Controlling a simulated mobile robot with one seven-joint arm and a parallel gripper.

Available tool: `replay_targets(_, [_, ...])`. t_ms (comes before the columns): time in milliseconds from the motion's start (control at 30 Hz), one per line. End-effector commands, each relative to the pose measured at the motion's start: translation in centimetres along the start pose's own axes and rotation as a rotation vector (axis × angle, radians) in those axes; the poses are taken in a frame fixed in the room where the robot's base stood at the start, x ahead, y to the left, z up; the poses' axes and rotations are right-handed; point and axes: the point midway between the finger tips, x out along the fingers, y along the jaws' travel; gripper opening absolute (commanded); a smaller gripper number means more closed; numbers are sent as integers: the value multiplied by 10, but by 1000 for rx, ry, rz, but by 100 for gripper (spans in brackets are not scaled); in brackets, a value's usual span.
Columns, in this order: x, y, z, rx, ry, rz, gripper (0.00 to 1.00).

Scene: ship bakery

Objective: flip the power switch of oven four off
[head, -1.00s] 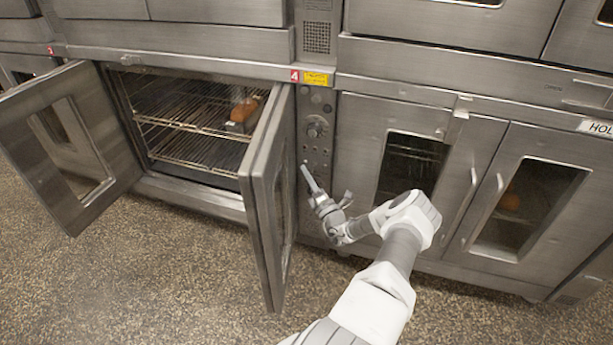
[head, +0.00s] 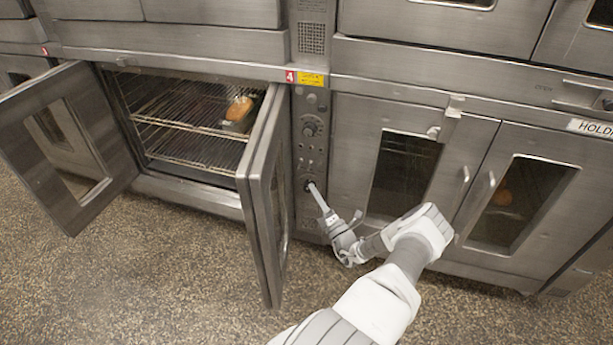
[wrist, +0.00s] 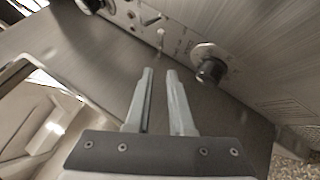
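Oven four has a red number 4 tag (head: 290,76) above its narrow control panel (head: 311,128), just right of its open right door. The panel carries a dial and several small controls. In the wrist view a small pale toggle (wrist: 161,35) stands out from the panel, slightly beyond my fingertips. I cannot read its label or tell its position. A dark knob (wrist: 212,70) sticks out to its right. My gripper (head: 311,186) is at the lower part of the panel. In the wrist view my gripper (wrist: 160,71) has its fingers apart by a narrow gap, with nothing between them.
The oven's right door (head: 265,195) stands open close to the left of my gripper. The left door (head: 68,150) is open too. A loaf (head: 239,108) sits on the rack inside. A closed holding cabinet (head: 420,165) is at right. The floor in front is clear.

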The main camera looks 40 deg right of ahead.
Motion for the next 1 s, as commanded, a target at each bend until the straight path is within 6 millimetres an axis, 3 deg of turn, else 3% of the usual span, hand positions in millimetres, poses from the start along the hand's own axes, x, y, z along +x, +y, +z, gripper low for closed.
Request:
replay_targets(200, [-52,1,1,1,-2,-2,21])
replay_targets(400, [-82,0,0,0,-2,-2,21])
replay_targets(600, [-92,0,0,0,0,0,21])
replay_targets(1000, [-92,0,0,0,0,0,21])
